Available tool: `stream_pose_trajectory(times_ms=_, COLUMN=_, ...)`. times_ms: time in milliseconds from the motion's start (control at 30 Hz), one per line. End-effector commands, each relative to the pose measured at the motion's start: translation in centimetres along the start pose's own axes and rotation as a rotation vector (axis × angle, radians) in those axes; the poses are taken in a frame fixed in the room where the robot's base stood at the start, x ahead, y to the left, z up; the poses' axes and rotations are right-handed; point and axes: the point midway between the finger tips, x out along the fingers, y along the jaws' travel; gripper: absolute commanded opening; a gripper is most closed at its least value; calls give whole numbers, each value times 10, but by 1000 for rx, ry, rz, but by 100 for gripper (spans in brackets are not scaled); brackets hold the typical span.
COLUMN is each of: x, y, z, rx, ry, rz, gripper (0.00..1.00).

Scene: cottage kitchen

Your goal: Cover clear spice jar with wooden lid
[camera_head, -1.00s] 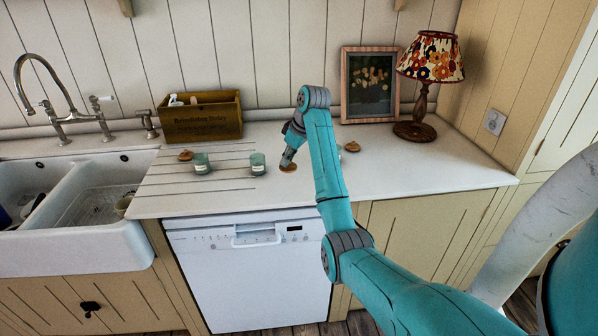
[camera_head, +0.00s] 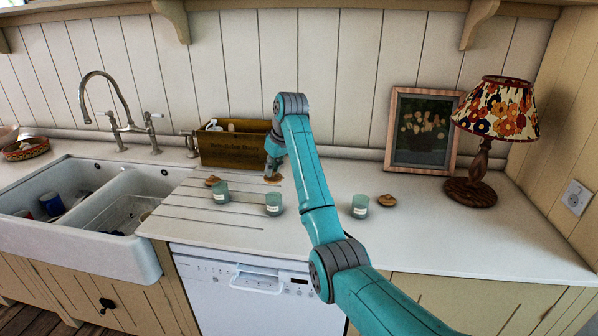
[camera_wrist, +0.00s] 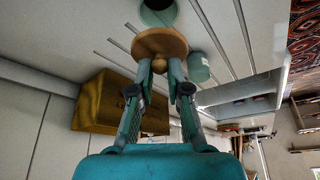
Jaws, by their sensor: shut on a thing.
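My gripper (camera_head: 272,173) is shut on the knob of a round wooden lid (camera_head: 273,180), held above the counter. In the wrist view my gripper's fingertips (camera_wrist: 160,68) pinch the knob of this lid (camera_wrist: 160,42). Three clear greenish jars with labels stand uncovered: a left jar (camera_head: 220,194), a middle jar (camera_head: 273,205) and a right jar (camera_head: 360,207). The held lid appears just behind the middle jar, apart from it. A second lid (camera_head: 212,181) lies behind the left jar. A third lid (camera_head: 388,200) lies right of the right jar.
A wooden box (camera_head: 232,148) stands against the wall, close behind my gripper. A lamp (camera_head: 470,191) and a framed picture (camera_head: 420,132) stand at the right. The sink (camera_head: 105,215) is at the left. Counter at the right front (camera_head: 480,240) is clear.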

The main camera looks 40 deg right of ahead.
Motion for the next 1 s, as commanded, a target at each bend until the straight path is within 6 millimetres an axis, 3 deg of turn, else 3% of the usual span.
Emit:
stream_pose_trajectory(times_ms=167, x=3, y=-8, z=-5, rx=2, ry=0, rz=0, gripper=0)
stream_pose_trajectory(times_ms=800, x=49, y=-7, z=14, rx=2, ry=0, rz=0, gripper=0)
stream_pose_trajectory(times_ms=1000, x=54, y=-7, z=17, rx=2, ry=0, rz=0, gripper=0)
